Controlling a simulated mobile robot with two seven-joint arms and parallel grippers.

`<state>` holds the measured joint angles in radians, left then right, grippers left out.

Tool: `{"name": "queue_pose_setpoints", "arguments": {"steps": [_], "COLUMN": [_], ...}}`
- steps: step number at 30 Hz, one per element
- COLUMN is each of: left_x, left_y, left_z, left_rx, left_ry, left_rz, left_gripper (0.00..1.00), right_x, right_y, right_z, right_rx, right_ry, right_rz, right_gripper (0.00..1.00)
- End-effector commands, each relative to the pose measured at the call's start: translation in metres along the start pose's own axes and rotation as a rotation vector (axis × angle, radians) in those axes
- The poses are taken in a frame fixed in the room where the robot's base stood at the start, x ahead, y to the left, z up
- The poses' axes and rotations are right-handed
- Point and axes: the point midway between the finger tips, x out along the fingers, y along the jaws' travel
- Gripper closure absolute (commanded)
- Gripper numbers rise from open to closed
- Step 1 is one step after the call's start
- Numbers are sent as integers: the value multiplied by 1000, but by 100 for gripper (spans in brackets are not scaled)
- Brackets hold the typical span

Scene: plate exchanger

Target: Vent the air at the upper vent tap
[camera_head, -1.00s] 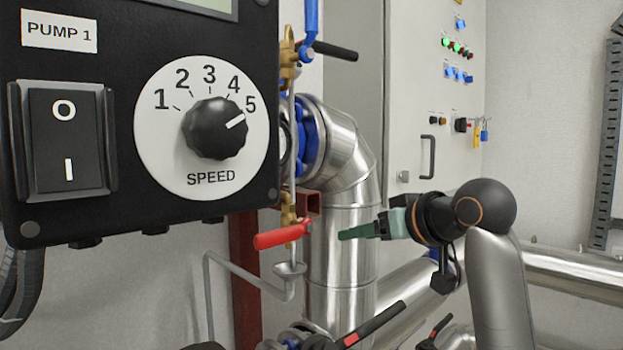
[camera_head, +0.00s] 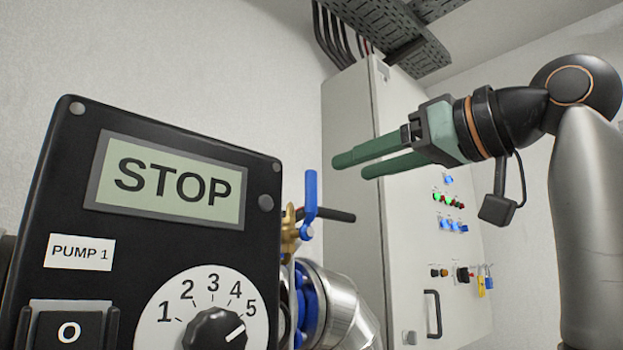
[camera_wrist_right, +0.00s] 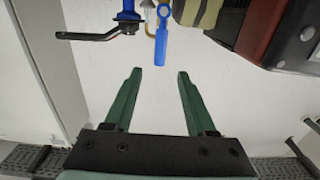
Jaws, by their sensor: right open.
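The upper vent tap has a blue lever (camera_head: 311,195) that points up from a brass body (camera_head: 290,230), just right of the pump control box. The blue lever also shows in the right wrist view (camera_wrist_right: 161,40), beyond the fingertips and between their lines. My right gripper (camera_head: 350,167) is open and empty, above and to the right of the blue lever in the head view, apart from it. Its two green fingers also show in the wrist view (camera_wrist_right: 158,75), with nothing between them. My left gripper is not in view.
A black lever (camera_head: 332,215) sticks out close to the tap. The black control box (camera_head: 255,255) reads STOP and stands at left. A silver pipe (camera_head: 345,310) lies below. A grey cabinet (camera_head: 350,110) with lit buttons stands behind my right gripper.

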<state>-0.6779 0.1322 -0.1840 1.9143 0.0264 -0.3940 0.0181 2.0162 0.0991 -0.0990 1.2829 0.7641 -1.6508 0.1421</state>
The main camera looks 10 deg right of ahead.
Motion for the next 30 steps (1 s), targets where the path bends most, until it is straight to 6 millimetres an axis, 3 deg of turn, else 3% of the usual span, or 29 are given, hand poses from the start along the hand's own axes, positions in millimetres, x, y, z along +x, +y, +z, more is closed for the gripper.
{"name": "queue_pose_setpoints", "arguments": {"steps": [9, 15, 27, 30], "left_x": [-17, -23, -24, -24], "left_y": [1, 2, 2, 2], "left_z": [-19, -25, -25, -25], "left_rx": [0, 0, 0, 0], "left_ry": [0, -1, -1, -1], "left_rz": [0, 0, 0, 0], "left_gripper": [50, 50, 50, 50], "right_x": [67, 93, 102, 102], "right_y": [0, 0, 0, 0], "right_z": [-2, -1, 1, 1], "right_rx": [2, 0, -1, -1], "right_ry": [-5, -3, -1, -1], "right_rz": [0, 1, 1, 2], "right_gripper": [44, 44, 44, 53]}}
